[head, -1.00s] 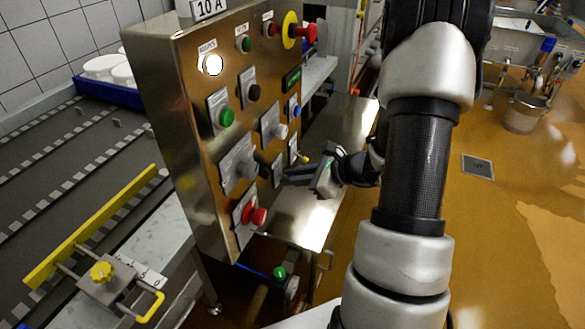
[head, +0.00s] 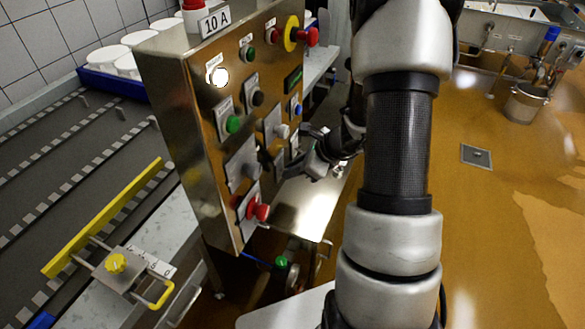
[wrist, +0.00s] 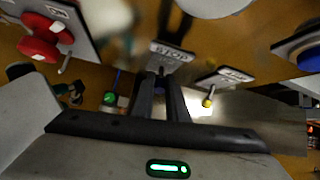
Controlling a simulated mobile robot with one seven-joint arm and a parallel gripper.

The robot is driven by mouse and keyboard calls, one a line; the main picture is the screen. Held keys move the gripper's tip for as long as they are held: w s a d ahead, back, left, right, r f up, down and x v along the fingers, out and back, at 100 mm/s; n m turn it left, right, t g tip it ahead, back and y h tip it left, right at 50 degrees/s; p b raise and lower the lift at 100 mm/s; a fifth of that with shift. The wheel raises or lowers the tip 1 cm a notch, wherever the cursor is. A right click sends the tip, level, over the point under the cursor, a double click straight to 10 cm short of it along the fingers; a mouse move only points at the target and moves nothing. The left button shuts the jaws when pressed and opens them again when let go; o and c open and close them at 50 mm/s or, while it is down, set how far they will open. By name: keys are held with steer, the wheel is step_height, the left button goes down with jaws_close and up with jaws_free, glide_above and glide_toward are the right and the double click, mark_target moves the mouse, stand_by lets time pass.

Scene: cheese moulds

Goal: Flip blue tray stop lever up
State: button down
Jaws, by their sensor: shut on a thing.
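The steel control panel (head: 180,110) stands in the middle of the head view. In the wrist view my gripper (wrist: 166,92) is shut on a small dark lever (wrist: 161,71) below a label plate (wrist: 172,54). The fingers hide most of this lever, and I cannot read the label or tell clearly if it points up or down. A separate yellow-tipped lever (wrist: 207,102) sits to the right, apart from the fingers.
Open floor lies right.

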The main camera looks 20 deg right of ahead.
steer(key=c, duration=1.7)
jaws_free()
steer(key=shift+c, duration=0.2)
steer(key=p+v, duration=0.3)
steer(key=v, duration=1.4)
steer(key=shift+s+d, duration=0.2)
steer(key=shift+d, duration=0.05)
steer(key=shift+r, duration=0.1)
